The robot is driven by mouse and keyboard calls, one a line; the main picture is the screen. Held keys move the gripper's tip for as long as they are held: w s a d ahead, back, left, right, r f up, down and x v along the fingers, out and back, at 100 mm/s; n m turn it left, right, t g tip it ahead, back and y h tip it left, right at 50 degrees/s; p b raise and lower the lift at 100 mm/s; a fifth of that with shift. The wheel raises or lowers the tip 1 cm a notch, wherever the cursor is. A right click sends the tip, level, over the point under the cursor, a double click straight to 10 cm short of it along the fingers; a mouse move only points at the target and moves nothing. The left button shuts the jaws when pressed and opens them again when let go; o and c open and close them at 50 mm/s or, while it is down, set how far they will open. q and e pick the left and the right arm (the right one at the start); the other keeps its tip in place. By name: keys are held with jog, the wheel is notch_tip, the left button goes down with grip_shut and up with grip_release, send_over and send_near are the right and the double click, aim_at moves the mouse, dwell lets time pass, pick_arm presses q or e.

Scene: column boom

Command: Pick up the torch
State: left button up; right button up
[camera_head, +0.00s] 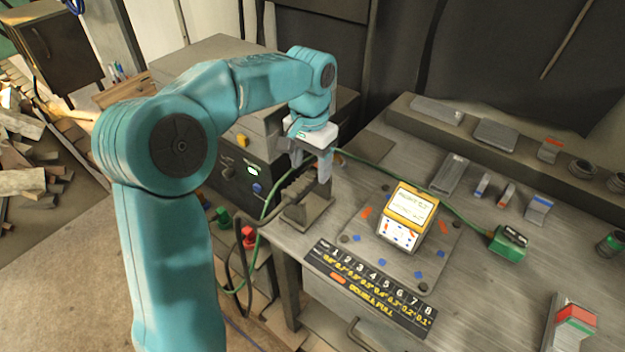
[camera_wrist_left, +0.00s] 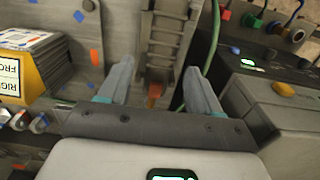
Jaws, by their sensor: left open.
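The torch (camera_head: 286,194) looks like a dark ribbed handle with a cable hanging from its lower end. It lies tilted on a small grey stand (camera_head: 312,214) at the table's left edge. My left gripper (camera_head: 311,167) is open above the torch's upper end, its fingers pointing down. In the left wrist view a ribbed grey-brown length (camera_wrist_left: 166,38), which seems to be the torch or its stand, lies ahead of and between the spread fingers (camera_wrist_left: 157,80). Nothing is visibly held. The fingers partly hide the torch in the head view, so contact cannot be told. My right gripper is not in view.
A yellow-and-white block (camera_head: 407,210) stands on a plate right of the torch. A green cable (camera_head: 400,180) crosses the table to a green box (camera_head: 509,243). A grey machine (camera_head: 236,170) with knobs stands close behind the stand. A numbered strip (camera_head: 368,289) lies along the front edge.

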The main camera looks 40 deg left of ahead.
aim_at(311, 173)
pick_arm(q)
notch_tip(311, 173, down, 5)
jog(key=shift+f, duration=0.15)
jog(key=shift+c, duration=0.9)
jog(key=c, duration=0.9)
jog(key=shift+o, duration=0.2)
jog(key=shift+w+r, duration=0.1)
jog(key=shift+r, duration=0.15)
